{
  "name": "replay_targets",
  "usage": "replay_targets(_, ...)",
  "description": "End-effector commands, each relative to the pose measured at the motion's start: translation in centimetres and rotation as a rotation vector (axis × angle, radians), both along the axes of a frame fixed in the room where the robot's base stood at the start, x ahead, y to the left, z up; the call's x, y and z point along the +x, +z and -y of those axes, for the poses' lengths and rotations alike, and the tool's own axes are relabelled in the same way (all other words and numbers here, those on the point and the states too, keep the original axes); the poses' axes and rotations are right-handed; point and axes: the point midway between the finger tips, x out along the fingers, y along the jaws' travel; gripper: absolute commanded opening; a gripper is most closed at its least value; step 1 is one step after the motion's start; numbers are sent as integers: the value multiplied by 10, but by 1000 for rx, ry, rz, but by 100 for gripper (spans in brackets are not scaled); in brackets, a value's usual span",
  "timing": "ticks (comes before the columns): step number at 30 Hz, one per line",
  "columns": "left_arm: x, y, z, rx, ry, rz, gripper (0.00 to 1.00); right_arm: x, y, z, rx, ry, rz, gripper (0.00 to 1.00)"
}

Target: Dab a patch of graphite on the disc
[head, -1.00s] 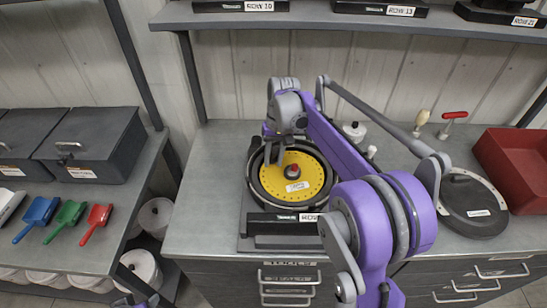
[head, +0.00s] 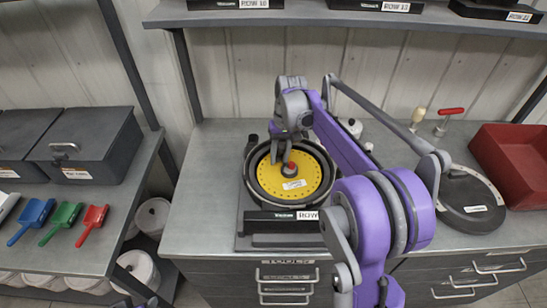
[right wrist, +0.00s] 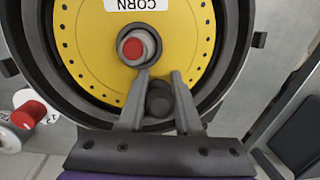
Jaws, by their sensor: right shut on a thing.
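The yellow disc (head: 263,184) with a ring of small holes lies inside a round black housing (head: 326,201). A red-topped knob (head: 291,166) stands at its centre. The disc (right wrist: 88,48) and knob (right wrist: 134,47) also show in the right wrist view, with a label reading CORN. My right gripper (head: 282,161) is above the disc's far side, behind the knob. In the right wrist view its fingers (right wrist: 160,85) are shut on a dark grey, round-ended thing (right wrist: 160,100). Whether that thing touches the disc I cannot tell. My left gripper is not in view.
A black round lid (head: 466,203) and a red bin (head: 505,165) are at the right of the bench. A red-handled tool (head: 450,115) stands behind. Coloured scoops (head: 63,218) lie on the left bench. A shelf (head: 350,18) hangs above.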

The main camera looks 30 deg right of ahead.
Motion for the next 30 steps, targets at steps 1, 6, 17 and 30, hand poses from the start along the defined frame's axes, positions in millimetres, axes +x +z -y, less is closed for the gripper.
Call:
replay_targets(1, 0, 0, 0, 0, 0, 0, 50, -1, 0, 3, -3, -2, -2, 0)
replay_targets(6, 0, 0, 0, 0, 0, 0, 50, -2, 0, 9, -3, -1, -2, 0)
replay_targets(17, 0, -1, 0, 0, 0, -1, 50, -6, -1, 35, -3, -2, -1, 0)
replay_targets(30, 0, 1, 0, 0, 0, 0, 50, -10, 1, 62, -3, -2, -2, 0)
